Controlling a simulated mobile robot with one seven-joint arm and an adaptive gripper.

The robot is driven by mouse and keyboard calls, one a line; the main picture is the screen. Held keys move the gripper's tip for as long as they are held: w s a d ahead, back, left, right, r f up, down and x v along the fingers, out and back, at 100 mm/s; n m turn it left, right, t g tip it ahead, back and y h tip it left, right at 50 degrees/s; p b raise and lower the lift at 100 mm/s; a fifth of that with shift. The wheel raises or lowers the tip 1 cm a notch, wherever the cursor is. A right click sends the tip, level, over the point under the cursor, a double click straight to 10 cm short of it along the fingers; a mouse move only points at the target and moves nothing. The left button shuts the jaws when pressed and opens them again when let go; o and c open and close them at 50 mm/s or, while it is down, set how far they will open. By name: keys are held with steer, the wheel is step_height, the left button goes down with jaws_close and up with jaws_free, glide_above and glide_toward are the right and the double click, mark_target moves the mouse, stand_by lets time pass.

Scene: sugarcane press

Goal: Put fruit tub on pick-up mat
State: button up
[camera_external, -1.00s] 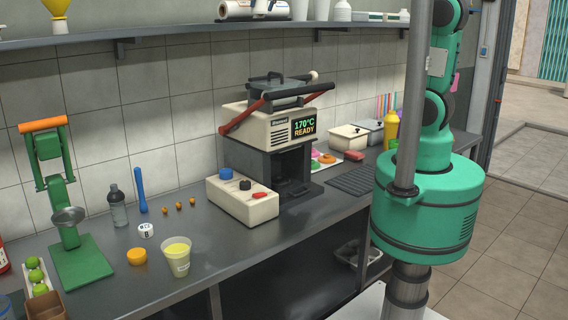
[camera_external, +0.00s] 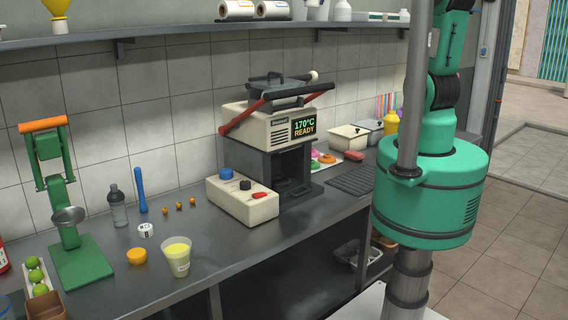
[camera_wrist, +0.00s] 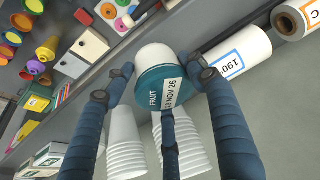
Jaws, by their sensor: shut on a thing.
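The fruit tub (camera_wrist: 156,78), white with a teal lid and a label reading FRUIT, is between the blue-grey fingers of my gripper (camera_wrist: 162,72) in the wrist view. The fingers are shut on it, at its sides and at its lid. My gripper and the tub are out of the external view. A dark ribbed mat (camera_external: 353,179) lies on the counter right of the press in that view; I cannot tell whether it is the pick-up mat.

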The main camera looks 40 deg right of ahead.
steer(key=s+d+f+b, duration=0.1)
steer(key=s+d+f, duration=0.35)
steer(key=d, duration=0.35)
steer(key=s+d+f+b, duration=0.1)
steer(key=s+d+f, duration=0.2)
steer(key=d+f, duration=0.35)
steer(key=s+f+n+b, duration=0.1)
steer(key=f+b, duration=0.2)
steer(key=f, duration=0.6)
steer(key=s+f+n+y+b, duration=0.1)
steer(key=s+f+b, duration=0.1)
steer(key=f, duration=0.8)
steer(key=s+f+n+b, duration=0.1)
steer(key=f+b, duration=0.3)
steer(key=f, duration=0.5)
steer(key=shift+s+f+n+y, duration=0.3)
steer(key=shift+n, duration=0.3)
steer(key=s+a+f+n+b, duration=0.1)
steer(key=s+f+b, duration=0.2)
steer(key=f, duration=0.5)
steer(key=s+a+f+n+b, duration=0.1)
steer(key=s+f+b, duration=0.1)
steer(key=f, duration=0.7)
steer(key=s+a+f+n+g+y+b, duration=0.1)
steer(key=s+a+f+b, duration=0.1)
steer(key=f, duration=0.6)
steer(key=shift+s+f+b, duration=0.3)
steer(key=shift+s+b, duration=0.55)
steer(key=shift+f+b, duration=0.45)
steer(key=shift+f, duration=1.55)
